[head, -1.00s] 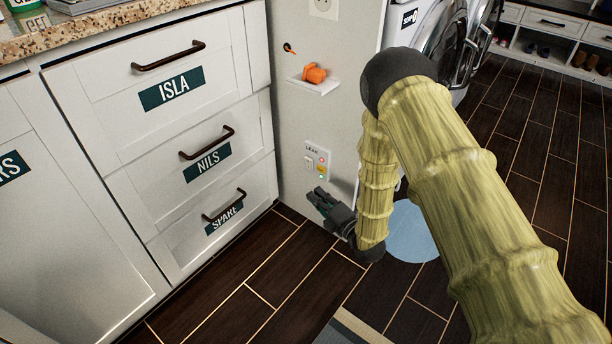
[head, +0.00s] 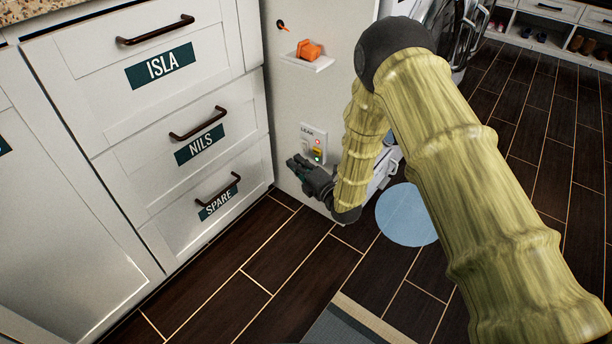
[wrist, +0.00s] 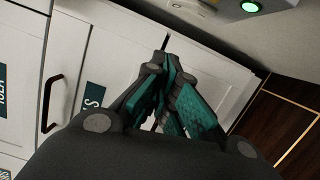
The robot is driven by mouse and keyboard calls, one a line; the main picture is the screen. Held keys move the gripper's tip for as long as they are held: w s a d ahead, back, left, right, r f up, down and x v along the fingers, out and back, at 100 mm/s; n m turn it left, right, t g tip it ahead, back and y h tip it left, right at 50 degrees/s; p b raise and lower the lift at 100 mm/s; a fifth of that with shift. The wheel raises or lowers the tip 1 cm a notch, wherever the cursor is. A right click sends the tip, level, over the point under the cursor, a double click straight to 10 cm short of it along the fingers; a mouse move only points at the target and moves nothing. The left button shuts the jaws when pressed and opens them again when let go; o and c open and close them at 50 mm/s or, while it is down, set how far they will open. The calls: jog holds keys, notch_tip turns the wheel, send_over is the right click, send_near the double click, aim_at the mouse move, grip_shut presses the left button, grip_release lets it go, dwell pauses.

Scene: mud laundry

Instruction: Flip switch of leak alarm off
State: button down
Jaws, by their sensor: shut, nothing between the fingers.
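The leak alarm (head: 314,137) is a pale plate marked LEAK on the light side panel, with a red light, a green light and a yellow part. My gripper (head: 295,163) is shut and empty just below the plate and covers its lower part. I cannot tell whether it touches the plate or how the switch stands. In the wrist view the closed dark and teal fingers of my gripper (wrist: 164,60) point towards the cabinet. The plate's edge with a lit green light (wrist: 251,7) is cut off at the top right there.
White drawers labelled ISLA, NILS and SPARE (head: 160,150) stand left of the panel. An orange object (head: 308,49) sits on a small shelf above the alarm.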

aim_at(304, 146)
jog(key=shift+w+d+r+b, duration=0.15)
jog(key=shift+w+b, duration=0.25)
jog(key=shift+w, duration=0.4)
jog(key=shift+w+d+b, duration=0.1)
jog(key=shift+w+b, duration=0.35)
jog(key=shift+w, duration=0.3)
jog(key=shift+w+d+r+b, duration=0.15)
jog(key=shift+w+b, duration=0.25)
jog(key=shift+w, duration=0.4)
